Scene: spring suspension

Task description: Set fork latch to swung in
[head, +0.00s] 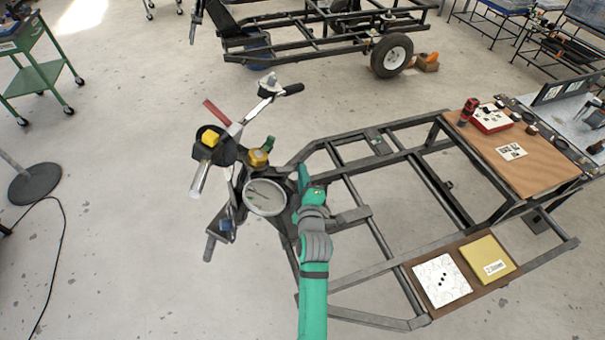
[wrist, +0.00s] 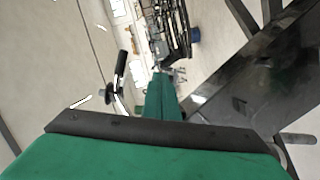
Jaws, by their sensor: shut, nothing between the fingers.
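The front fork assembly (head: 230,165) stands at the left end of the grey tube frame, with dark brackets, handlebar-like grips and a round pale disc (head: 265,197). I cannot tell which part is the fork latch. A red lever (head: 215,111), a yellow block (head: 210,138), a yellow knob (head: 258,158) and a small green part (head: 269,143) sit on it. My gripper (head: 303,172) is just right of the disc, beside the dark bracket; contact is unclear. In the wrist view, my gripper (wrist: 160,85) is shut and empty, with a dark grey beam (wrist: 255,90) to its right.
The tube frame (head: 375,210) extends right under my arm. It carries a wooden board with a red drill (head: 468,112) and a panel with a white sheet (head: 441,281) and yellow box (head: 486,258). A green cart (head: 40,75) stands far left.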

